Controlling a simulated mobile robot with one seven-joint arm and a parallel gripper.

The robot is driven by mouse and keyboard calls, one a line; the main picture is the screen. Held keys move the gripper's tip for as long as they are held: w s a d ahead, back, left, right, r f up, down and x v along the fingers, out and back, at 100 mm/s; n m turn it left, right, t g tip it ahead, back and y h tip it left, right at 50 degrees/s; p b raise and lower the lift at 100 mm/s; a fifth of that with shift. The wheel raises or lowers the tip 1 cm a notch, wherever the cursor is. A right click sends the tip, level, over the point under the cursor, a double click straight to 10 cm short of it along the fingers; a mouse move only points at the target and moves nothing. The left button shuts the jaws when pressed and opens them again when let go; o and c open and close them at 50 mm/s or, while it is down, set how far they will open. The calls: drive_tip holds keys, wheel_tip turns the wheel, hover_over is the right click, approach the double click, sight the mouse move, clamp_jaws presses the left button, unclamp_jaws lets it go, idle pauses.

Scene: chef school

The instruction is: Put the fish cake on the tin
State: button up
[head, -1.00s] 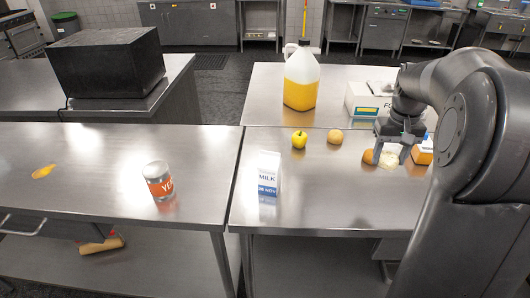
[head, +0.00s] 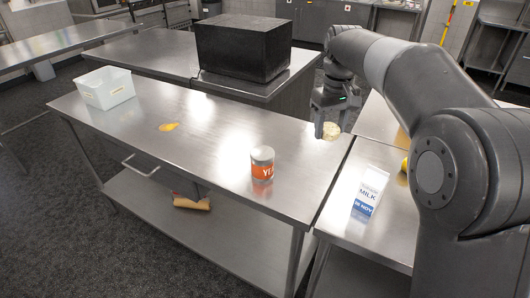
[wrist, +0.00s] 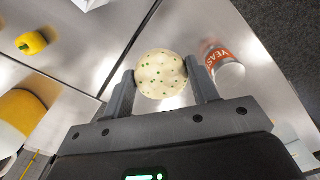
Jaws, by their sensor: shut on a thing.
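The fish cake (wrist: 160,74) is a round, pale disc with green specks. My gripper (wrist: 160,80) is shut on it, one finger at each side, in the wrist view. In the head view the fish cake (head: 331,130) shows pale between the fingers of my gripper (head: 328,128), near the far right corner of the left steel table. The tin (head: 262,163) is a can with an orange yeast label, standing upright on that table, to the left of and nearer than my gripper. The tin (wrist: 224,66) also shows right of the fish cake in the wrist view.
A milk carton (head: 369,190) stands on the right table, with a yellow apple (wrist: 32,42) near it. A black box (head: 243,47) stands on a counter behind. A white bin (head: 106,88) and a yellow patch (head: 169,127) are further left. Table around the tin is clear.

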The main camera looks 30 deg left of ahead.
drive_tip(key=s+a+n, duration=0.2)
drive_tip(key=s+a, duration=0.1)
drive_tip(key=a, duration=0.4)
hover_over(258, 159)
wheel_tip(258, 159, down, 6)
drive_tip(key=shift+w+f, duration=0.1)
drive_tip(key=shift+f, duration=2)
drive_tip(key=o, duration=1)
drive_tip(key=shift+f, duration=0.1)
wheel_tip(258, 159, up, 12)
drive_tip(key=shift+r, duration=0.15)
